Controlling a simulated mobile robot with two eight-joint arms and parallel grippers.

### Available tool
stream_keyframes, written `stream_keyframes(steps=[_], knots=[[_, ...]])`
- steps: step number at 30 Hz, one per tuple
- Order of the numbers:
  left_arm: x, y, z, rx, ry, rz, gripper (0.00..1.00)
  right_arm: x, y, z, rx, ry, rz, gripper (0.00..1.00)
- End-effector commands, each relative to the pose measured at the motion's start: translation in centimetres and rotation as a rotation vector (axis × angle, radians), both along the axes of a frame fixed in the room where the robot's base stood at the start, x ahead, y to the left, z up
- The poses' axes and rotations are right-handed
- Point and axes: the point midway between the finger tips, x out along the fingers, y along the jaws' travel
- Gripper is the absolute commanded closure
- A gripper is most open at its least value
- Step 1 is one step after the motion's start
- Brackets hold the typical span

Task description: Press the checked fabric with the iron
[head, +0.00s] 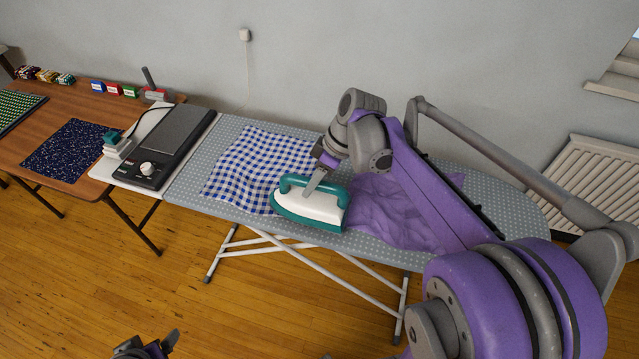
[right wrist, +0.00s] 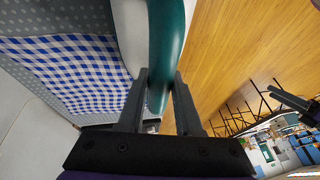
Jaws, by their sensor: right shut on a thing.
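The blue and white checked fabric (head: 255,165) lies spread on the ironing board, slightly rippled at its edges. The iron (head: 312,205), white with a teal handle and teal base edge, is at the fabric's right front edge. My right gripper (head: 312,188) is shut on the iron's handle. In the right wrist view the two fingers (right wrist: 160,95) sit either side of the teal handle (right wrist: 165,50), with the checked fabric (right wrist: 70,70) to the left. I cannot tell whether the iron's sole touches the board. My left gripper (head: 150,348) shows only partly at the bottom edge, away from the board.
The grey dotted ironing board (head: 200,195) also holds a crumpled purple cloth (head: 385,210) right of the iron. A black hot plate (head: 165,150) stands left of the board. A wooden table (head: 60,125) with a dark speckled fabric (head: 70,148) and small boxes is farther left.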

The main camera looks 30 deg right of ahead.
Motion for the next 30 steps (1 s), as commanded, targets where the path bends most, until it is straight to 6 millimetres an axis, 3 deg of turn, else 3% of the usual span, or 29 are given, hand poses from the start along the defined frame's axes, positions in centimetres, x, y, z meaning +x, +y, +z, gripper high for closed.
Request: stream_keyframes(steps=[6, 30], knots=[[-0.5, 0.0, -1.3, 0.0, 0.01, 0.0, 0.16, -0.1, 0.0, -1.6, 0.002, 0.001, 0.0, 1.0], [-0.7, 0.0, -1.8, 0.0, 0.013, 0.0, 0.16, 0.2, 0.2, -2.2, 0.001, -0.001, 0.001, 1.0]])
